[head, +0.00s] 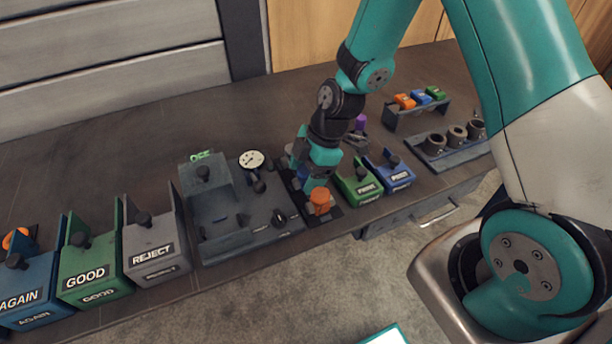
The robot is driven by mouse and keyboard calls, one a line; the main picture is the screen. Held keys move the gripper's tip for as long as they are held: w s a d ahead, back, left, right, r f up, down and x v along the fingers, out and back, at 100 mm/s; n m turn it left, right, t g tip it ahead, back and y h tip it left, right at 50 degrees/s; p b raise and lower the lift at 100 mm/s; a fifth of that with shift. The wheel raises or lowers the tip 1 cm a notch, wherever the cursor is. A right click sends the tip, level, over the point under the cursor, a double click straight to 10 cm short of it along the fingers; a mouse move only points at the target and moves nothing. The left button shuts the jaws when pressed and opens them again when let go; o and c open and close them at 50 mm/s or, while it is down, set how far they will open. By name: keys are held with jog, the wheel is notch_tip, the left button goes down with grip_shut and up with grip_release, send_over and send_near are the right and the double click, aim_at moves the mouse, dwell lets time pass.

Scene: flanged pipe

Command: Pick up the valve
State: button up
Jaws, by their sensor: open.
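My gripper (310,176) hangs at the end of my teal and black arm, low over a small dark tray (334,213) in the middle of the bench. An orange round part (320,201) stands on the tray just in front of my gripper. A blue part (303,174) shows at the gripper's tip, partly hidden by it. A purple part (360,122) shows behind the arm. I cannot tell for sure which of these is the valve. The jaws are open; their fingertips are small and partly hidden, and contact with any part cannot be made out.
A grey fixture with a dial gauge (252,160) stands left of the tray. Bins labelled REJECT (152,252), GOOD (88,277) and AGAIN (22,298) are further left. Green (360,189) and blue (396,178) bins stand close right. A rack (418,113) and cup holder (452,157) are beyond.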

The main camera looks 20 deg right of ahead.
jog(key=c, duration=1.1)
jog(key=shift+c, duration=0.2)
notch_tip(320, 180, up, 22)
notch_tip(320, 180, up, 4)
jog(key=r+p, duration=0.1)
jog(key=p, duration=0.4)
send_over(306, 169)
jog(key=shift+f, duration=0.25)
